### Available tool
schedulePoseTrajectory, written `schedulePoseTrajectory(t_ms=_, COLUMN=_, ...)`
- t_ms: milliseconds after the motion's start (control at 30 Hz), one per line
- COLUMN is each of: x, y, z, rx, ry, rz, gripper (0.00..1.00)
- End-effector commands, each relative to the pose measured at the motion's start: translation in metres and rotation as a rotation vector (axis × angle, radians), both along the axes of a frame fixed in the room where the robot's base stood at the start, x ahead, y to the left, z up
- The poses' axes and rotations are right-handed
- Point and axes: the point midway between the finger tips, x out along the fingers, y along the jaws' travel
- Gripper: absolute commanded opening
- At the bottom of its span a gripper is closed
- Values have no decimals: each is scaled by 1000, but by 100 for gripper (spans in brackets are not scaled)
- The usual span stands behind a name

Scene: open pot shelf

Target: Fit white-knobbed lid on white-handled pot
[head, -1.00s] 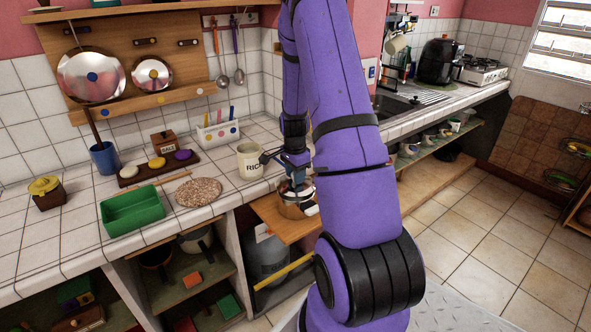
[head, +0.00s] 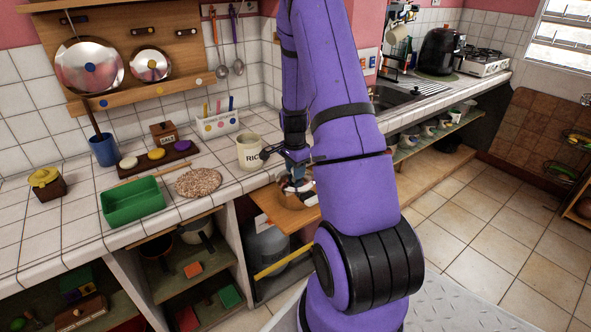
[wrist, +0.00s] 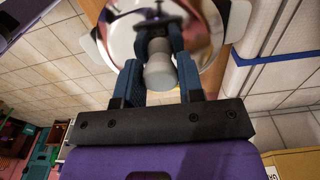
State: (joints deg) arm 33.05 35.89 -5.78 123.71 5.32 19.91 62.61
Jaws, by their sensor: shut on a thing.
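My gripper (wrist: 162,40) is shut on a pale white knob (wrist: 160,72) in the wrist view. Beyond the knob is the shiny, mirror-like round lid (wrist: 204,42). White handles (wrist: 92,50) stick out on both sides of the round metal shape, so the white-handled pot lies behind or under the lid. In the head view my gripper (head: 296,172) is low over the wooden pull-out board (head: 268,200), right of the rice crock. My arm and gripper hide much of the pot there. I cannot tell whether the lid is seated or just above the rim.
The rice crock (head: 249,152) stands close left of my gripper on the tiled counter. A round trivet (head: 198,182) and a green tray (head: 132,202) lie farther left. Shelves below hold pots and small blocks. The floor at right is clear.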

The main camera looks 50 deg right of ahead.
Motion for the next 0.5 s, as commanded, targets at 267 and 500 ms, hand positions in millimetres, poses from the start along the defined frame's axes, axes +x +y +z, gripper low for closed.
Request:
schedulePoseTrajectory(t_ms=267, x=0, y=0, z=-2, rx=0, ry=0, rz=0, gripper=7)
schedulePoseTrajectory(t_ms=500, x=0, y=0, z=-4, rx=0, ry=0, rz=-1, gripper=7)
